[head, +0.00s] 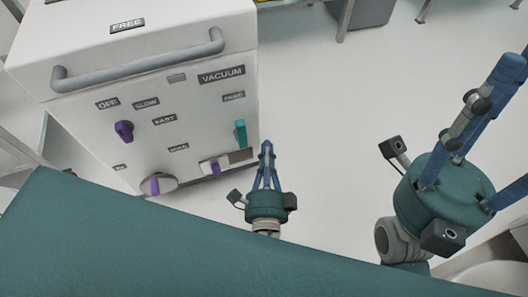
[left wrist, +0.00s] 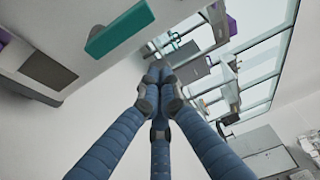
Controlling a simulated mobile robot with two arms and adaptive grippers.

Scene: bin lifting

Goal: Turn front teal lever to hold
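The teal lever (head: 240,133) stands upright on the right part of the white cabinet's front panel, below a label reading FREE (head: 233,97). It is large at the upper left of the left wrist view (left wrist: 118,27). My left gripper (head: 267,146) is just right of and below the lever in the head view, apart from it. Its blue fingers are brought together with nothing between them, as the left wrist view (left wrist: 155,75) also shows. My right gripper (head: 507,120) is at the far right, its blue fingers spread and partly cut off by the frame edge.
The white cabinet (head: 75,130) has a grey bar handle (head: 140,62), purple knobs (head: 124,131) and a purple slider (head: 215,168) below the teal lever. A teal surface (head: 120,240) fills the bottom. Pale floor (head: 330,130) lies open right of the cabinet.

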